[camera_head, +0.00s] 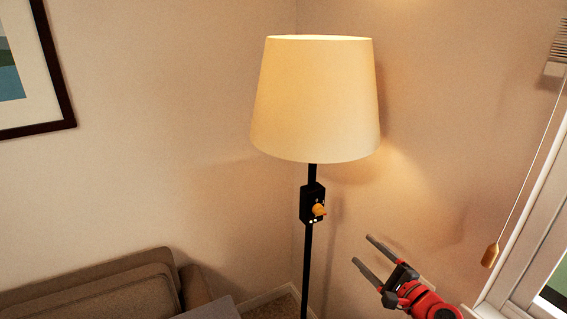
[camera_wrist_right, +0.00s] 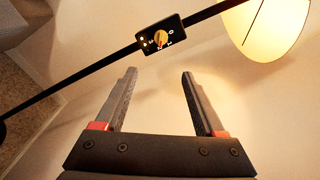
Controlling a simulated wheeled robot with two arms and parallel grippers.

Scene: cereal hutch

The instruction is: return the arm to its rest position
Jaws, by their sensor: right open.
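My right gripper (camera_head: 362,254) is at the lower right of the head view, red and black with two long grey fingers. It is open and empty, and its fingers point up and left toward the lamp pole. In the right wrist view the two fingers (camera_wrist_right: 158,76) stand apart with only wall between them. The gripper is clear of the lamp's black switch box (camera_head: 312,203), which has an orange knob (camera_head: 319,210). The switch box also shows in the right wrist view (camera_wrist_right: 171,28), beyond the fingertips. My left gripper is not in view.
A lit floor lamp with a cream shade (camera_head: 316,98) stands in the room corner. A brown sofa (camera_head: 100,285) is at the lower left. A window frame (camera_head: 520,255) and a hanging cord pull (camera_head: 490,255) are at the right. A framed picture (camera_head: 30,65) hangs on the left wall.

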